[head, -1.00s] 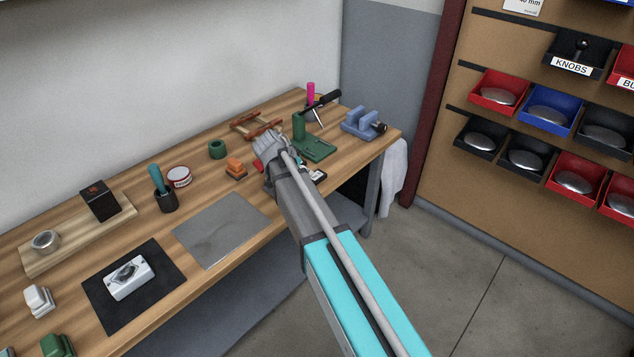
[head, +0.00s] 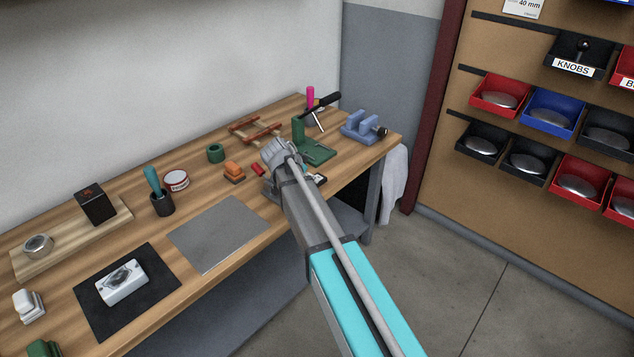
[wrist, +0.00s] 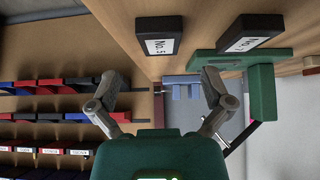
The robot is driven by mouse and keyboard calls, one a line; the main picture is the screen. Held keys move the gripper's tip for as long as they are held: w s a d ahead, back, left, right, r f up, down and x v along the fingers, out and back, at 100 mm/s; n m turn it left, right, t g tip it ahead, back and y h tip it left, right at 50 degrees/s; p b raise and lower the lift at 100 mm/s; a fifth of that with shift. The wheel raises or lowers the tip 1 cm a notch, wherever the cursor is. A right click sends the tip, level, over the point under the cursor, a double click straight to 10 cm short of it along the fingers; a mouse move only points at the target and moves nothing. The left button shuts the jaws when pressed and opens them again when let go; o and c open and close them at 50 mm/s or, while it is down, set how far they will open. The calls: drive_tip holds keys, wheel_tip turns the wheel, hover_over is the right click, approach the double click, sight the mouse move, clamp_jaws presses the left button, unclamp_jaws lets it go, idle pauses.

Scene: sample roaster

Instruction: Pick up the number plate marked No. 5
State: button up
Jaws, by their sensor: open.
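The dark number plate marked No. 5 (wrist: 159,36) lies on the wooden bench in the wrist view, its white label facing the camera. A second dark plate (wrist: 248,34) with a white No. label lies to its right; its digit is too blurred to read surely. My gripper (wrist: 160,80) is open and empty, its two fingers spread to either side below the No. 5 plate in the picture, apart from it. In the head view my gripper (head: 275,158) is over the bench's right part. A dark plate edge (head: 318,178) shows beside my arm there; the arm hides most of that area.
A green fixture (head: 318,152) and a blue vise (head: 360,126) stand at the bench's right end. A small red piece (head: 258,170) and an orange block (head: 233,172) lie left of my gripper. A grey sheet (head: 218,234) is bare. Wall bins (head: 548,108) hang at right.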

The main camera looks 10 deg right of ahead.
sight(320, 176)
drive_tip(key=shift+b+x, duration=1.85)
drive_tip(key=shift+x, duration=0.7)
drive_tip(key=shift+w, duration=0.15)
drive_tip(key=shift+r, duration=0.1)
drive_tip(key=c, duration=1.3)
drive_tip(key=shift+r, duration=0.15)
wheel_tip(320, 176, up, 3)
drive_tip(key=p, duration=0.3)
drive_tip(key=shift+s+a+r+p, duration=0.95)
drive_tip(key=shift+s+r+p, duration=0.7)
drive_tip(key=shift+s, duration=0.5)
drive_tip(key=shift+s+a+r+p, duration=0.9)
drive_tip(key=shift+s+r+p, duration=0.75)
drive_tip(key=shift+s, duration=0.45)
drive_tip(key=shift+s+a+r+p, duration=0.95)
drive_tip(key=shift+s+r+p, duration=0.7)
drive_tip(key=shift+s, duration=0.5)
